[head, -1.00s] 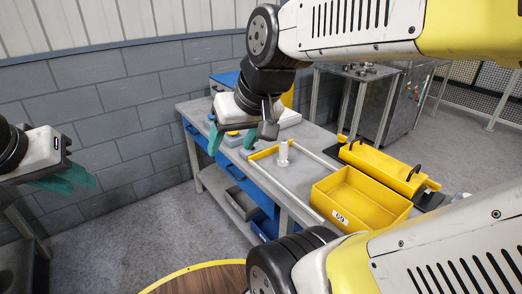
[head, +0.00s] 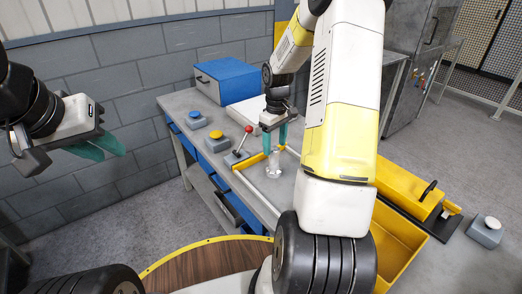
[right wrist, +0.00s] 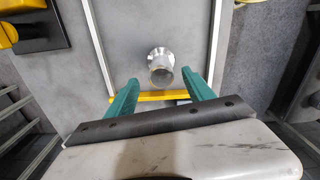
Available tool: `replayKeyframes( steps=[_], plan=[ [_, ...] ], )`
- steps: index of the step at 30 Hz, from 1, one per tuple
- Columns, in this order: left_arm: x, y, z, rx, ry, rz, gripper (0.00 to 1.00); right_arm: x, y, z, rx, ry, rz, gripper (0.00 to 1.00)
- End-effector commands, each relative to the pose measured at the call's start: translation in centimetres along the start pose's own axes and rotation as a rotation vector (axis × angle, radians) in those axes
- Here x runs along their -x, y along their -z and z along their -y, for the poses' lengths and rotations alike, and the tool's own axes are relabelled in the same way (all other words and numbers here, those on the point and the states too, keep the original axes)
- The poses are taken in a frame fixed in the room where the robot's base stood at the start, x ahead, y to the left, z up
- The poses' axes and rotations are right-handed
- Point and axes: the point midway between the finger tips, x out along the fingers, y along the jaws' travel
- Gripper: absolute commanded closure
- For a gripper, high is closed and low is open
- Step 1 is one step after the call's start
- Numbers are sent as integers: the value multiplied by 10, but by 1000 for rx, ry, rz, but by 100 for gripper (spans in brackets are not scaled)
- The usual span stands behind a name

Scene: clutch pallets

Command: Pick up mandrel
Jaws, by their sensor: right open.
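The mandrel (head: 274,164), a pale metal cylinder on a wider round foot, stands upright on the grey table inside a light-edged frame. My right gripper (head: 280,148) is open just above and behind it, its teal fingers pointing down. In the right wrist view the mandrel (right wrist: 161,65) lies between the lines of the two fingers, beyond the tips of the right gripper (right wrist: 160,78), with nothing held. My left gripper (head: 112,150) is at the far left, away from the table; its teal fingers overlap side-on, so its opening is unclear.
A yellow bar (right wrist: 158,96) crosses the frame's end. A blue box (head: 228,80) stands at the back. Yellow bin (head: 395,245) is at right, partly behind my arm.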

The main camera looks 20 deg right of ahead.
Motion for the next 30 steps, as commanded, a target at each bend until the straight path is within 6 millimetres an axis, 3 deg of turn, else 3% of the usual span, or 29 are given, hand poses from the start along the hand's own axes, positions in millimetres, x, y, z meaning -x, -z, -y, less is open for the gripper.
replayKeyframes(
  steps=[15, 25, 30],
  plan=[
    [0, 0, 0, 0, 0, 0, 73, -68, -2, 2, 0, 3, 3, 39],
    [0, 0, 0, 0, 0, 0, 73, -76, -2, 2, 0, 1, 1, 39],
    [0, 0, 0, 0, 0, 0, 73, -76, -2, 2, 0, 1, 1, 70]
  ],
)
